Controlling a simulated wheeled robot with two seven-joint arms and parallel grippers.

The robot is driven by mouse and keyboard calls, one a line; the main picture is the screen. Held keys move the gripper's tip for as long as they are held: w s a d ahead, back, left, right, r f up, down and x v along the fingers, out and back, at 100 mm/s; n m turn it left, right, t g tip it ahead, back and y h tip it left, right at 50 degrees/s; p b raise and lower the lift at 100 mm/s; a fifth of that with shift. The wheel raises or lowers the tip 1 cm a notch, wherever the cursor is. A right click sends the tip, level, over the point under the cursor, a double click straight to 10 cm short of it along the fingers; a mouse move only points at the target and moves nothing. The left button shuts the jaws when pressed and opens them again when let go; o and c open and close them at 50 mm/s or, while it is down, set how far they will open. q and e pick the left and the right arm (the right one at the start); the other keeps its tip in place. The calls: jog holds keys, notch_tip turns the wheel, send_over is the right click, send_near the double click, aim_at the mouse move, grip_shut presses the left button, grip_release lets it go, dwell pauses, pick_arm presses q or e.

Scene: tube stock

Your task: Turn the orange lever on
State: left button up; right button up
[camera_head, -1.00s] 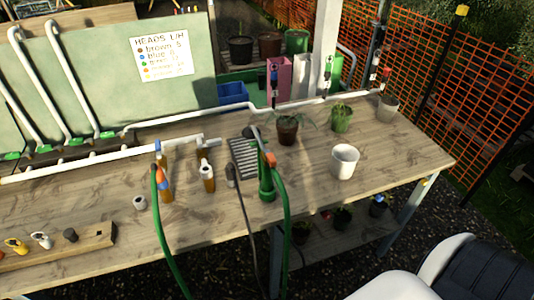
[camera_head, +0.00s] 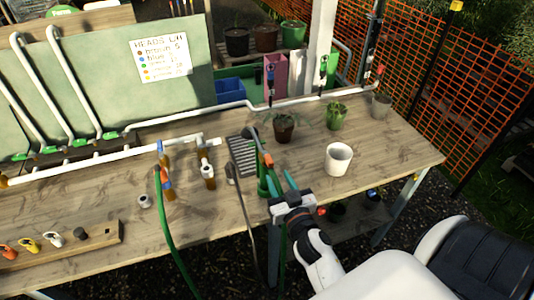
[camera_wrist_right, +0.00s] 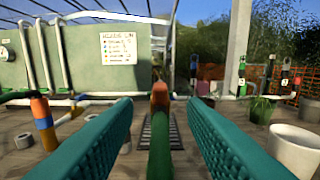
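An orange piece (camera_head: 267,160), which looks like the lever, sits at the top of a green upright fitting (camera_head: 263,182) with a green hose near the table's front edge. In the right wrist view the orange piece (camera_wrist_right: 159,95) shows ahead, centred between the fingers, above a green hose (camera_wrist_right: 160,142). Its exact angle is hard to tell. My right gripper (camera_head: 281,184) is open, its teal fingers just in front of the fitting. The fingers (camera_wrist_right: 158,130) are apart, with no visible contact on the hose. My left gripper is not in view.
A white pot (camera_head: 338,160) stands right of the gripper, with potted plants (camera_head: 284,127) behind. A blue-and-orange fitting (camera_head: 166,180) and a second green hose (camera_head: 170,235) stand to the left. A dark cable (camera_head: 240,215) hangs beside the fitting. A wooden rack (camera_head: 100,237) holds coloured heads.

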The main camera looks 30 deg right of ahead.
aim_at(266, 156)
jog(key=p+x, duration=0.2)
jog(key=x, duration=0.8)
jog(key=shift+d, duration=0.1)
grip_shut()
